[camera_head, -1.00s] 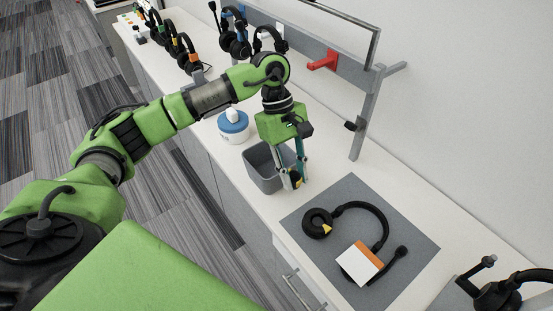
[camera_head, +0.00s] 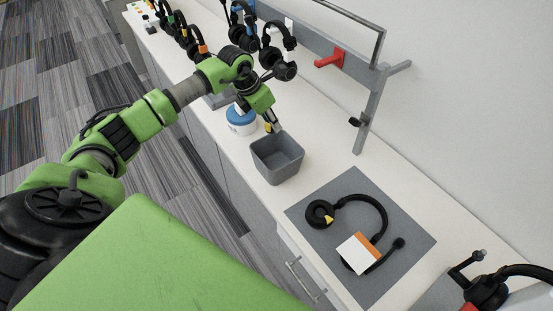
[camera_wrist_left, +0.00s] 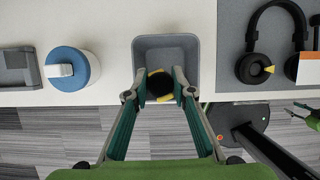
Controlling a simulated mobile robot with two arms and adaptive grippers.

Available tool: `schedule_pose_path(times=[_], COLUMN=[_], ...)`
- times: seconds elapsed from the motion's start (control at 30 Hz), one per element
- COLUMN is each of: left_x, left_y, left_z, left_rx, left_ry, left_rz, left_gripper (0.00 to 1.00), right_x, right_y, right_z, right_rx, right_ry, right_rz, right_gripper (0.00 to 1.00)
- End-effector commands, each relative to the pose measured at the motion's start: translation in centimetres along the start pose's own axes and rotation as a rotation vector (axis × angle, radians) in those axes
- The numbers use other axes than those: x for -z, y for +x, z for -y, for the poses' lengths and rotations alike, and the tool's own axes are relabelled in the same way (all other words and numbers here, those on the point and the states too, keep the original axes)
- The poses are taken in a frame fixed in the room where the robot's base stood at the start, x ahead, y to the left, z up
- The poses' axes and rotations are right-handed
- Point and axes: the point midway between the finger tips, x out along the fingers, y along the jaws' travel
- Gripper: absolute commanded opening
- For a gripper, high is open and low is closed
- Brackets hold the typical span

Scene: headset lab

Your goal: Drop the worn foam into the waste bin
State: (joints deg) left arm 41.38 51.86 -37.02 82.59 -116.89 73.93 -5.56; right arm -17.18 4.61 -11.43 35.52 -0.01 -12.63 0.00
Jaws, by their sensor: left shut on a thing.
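My left gripper (camera_head: 272,128) is shut on the worn foam, a dark round pad with yellow at its edge. The foam (camera_wrist_left: 159,84) shows between the fingertips in the left wrist view; in the head view only a small yellow bit (camera_head: 267,127) shows. The waste bin (camera_head: 277,159) is a grey open-topped box on the bench. In the left wrist view the bin (camera_wrist_left: 140,50) lies beyond the fingertips, with the foam overlapping its near part. In the head view the gripper is above the bin's back rim. A small green part, perhaps my right gripper (camera_wrist_left: 301,111), shows at the right edge.
A blue-lidded white tub (camera_head: 241,121) stands just behind the bin. A grey mat (camera_head: 333,265) with a headset (camera_head: 372,205) and an orange-white card (camera_head: 357,254) lies to the right. Several headsets stand farther back. A red hook (camera_head: 329,59) sticks out from the rail.

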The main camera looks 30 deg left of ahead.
Motion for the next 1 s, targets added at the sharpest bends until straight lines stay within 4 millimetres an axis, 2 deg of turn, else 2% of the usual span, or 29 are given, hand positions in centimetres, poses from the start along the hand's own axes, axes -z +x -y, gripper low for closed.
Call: schedule_pose_path(times=[0.03,0.33,0.7,0.73,0.8,1.0], left_x=[0.4,1.7,1.9,1.9,1.9,1.9], left_y=[0.8,4.0,4.5,4.5,4.5,4.5], left_z=[0.1,0.1,0.1,0.1,0.1,0.1], left_rx=[0.001,0.002,0.002,0.002,0.002,0.002], left_ry=[0.0,0.0,0.002,0.002,0.002,0.003], left_rz=[-0.001,-0.002,-0.001,-0.001,-0.001,-0.001], left_gripper=[0.04,0.04,0.04,0.26,0.43,0.43], right_x=[0.0,-0.1,-0.2,-0.2,-0.2,-0.2], right_y=[0.6,2.7,2.9,2.9,2.9,2.9], right_z=[0.2,0.7,0.1,0.1,0.0,-0.1], right_rx=[0.003,0.007,0.001,0.001,0.0,-0.001], right_ry=[0.001,0.003,0.0,0.0,-0.001,-0.001], right_rz=[-0.001,-0.003,-0.002,-0.001,-0.001,-0.001], right_gripper=[0.4,0.4,0.4,0.4,0.4,0.4])
